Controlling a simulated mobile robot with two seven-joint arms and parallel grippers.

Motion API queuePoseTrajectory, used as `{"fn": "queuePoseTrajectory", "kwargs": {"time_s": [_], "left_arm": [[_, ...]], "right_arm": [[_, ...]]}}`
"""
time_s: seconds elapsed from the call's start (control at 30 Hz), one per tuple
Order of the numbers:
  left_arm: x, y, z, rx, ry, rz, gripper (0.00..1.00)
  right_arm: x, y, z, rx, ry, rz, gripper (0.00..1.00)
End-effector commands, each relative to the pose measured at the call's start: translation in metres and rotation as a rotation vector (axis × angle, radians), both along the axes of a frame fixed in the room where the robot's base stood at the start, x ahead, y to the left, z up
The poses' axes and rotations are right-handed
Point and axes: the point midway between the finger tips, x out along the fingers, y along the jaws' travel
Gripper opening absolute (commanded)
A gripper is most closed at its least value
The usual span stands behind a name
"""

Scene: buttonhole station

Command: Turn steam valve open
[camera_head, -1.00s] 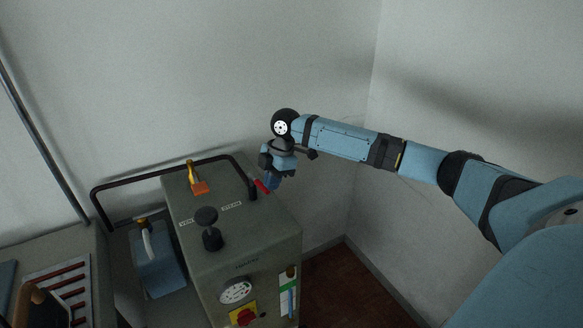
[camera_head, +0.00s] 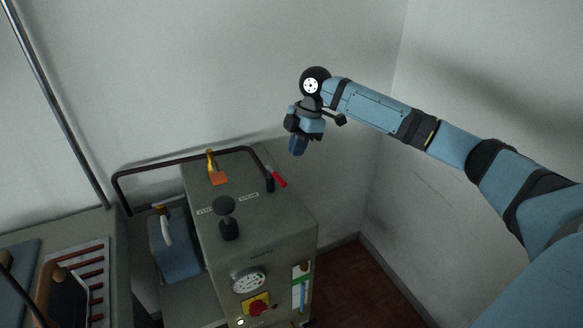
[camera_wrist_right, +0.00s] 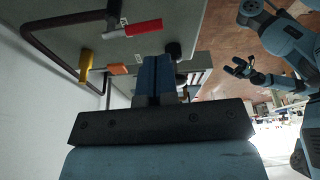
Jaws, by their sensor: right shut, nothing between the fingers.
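The grey boiler (camera_head: 290,222) has a lever with a red grip (camera_head: 279,179) on a dark post at the back right of its top, near the printed labels. The red lever also shows in the right wrist view (camera_wrist_right: 143,28). My right gripper (camera_head: 298,150) is shut and empty, above and to the right of the red lever, apart from it. Its closed fingers (camera_wrist_right: 155,75) show in the right wrist view, below the lever in the picture. In that view, a blue arm with a dark gripper (camera_wrist_right: 240,69) shows at upper right, too small to read its jaws.
The boiler top also carries an orange-and-yellow fitting (camera_head: 216,178) and a black knob (camera_head: 224,205). A dark rail (camera_head: 160,168) runs around the back. A gauge (camera_head: 249,280) and red switch (camera_head: 258,307) are in front. A blue container (camera_head: 176,252) stands left. Walls are behind and right.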

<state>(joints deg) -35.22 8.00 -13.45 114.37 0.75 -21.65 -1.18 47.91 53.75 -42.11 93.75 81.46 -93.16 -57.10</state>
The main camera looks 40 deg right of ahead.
Motion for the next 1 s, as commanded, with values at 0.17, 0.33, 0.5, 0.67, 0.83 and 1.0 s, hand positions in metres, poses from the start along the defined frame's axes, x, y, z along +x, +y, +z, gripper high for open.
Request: {"fn": "queuePoseTrajectory", "kwargs": {"time_s": [0.17, 0.33, 0.5, 0.67, 0.83, 1.0], "left_arm": [[-0.001, 0.000, -0.005, 0.001, 0.003, 0.000, 0.89], [-0.001, 0.000, -0.007, 0.001, 0.005, 0.000, 0.89], [-0.001, 0.000, -0.016, 0.001, 0.003, 0.000, 0.89], [0.000, 0.000, -0.017, 0.001, 0.003, 0.000, 0.89], [0.000, -0.001, -0.012, -0.001, 0.001, 0.001, 0.89], [0.000, 0.000, -0.006, 0.000, 0.001, 0.000, 0.89]], "right_arm": [[0.000, -0.010, 0.032, 0.000, -0.003, 0.000, 0.00], [0.000, -0.016, 0.047, 0.004, 0.000, 0.000, 0.00], [0.012, -0.055, 0.011, 0.106, 0.008, 0.001, 0.00], [0.017, -0.075, -0.009, 0.165, -0.005, 0.009, 0.00], [0.017, -0.065, -0.027, 0.164, -0.004, 0.014, 0.00], [0.018, -0.048, -0.059, 0.164, -0.003, 0.013, 0.00]]}}
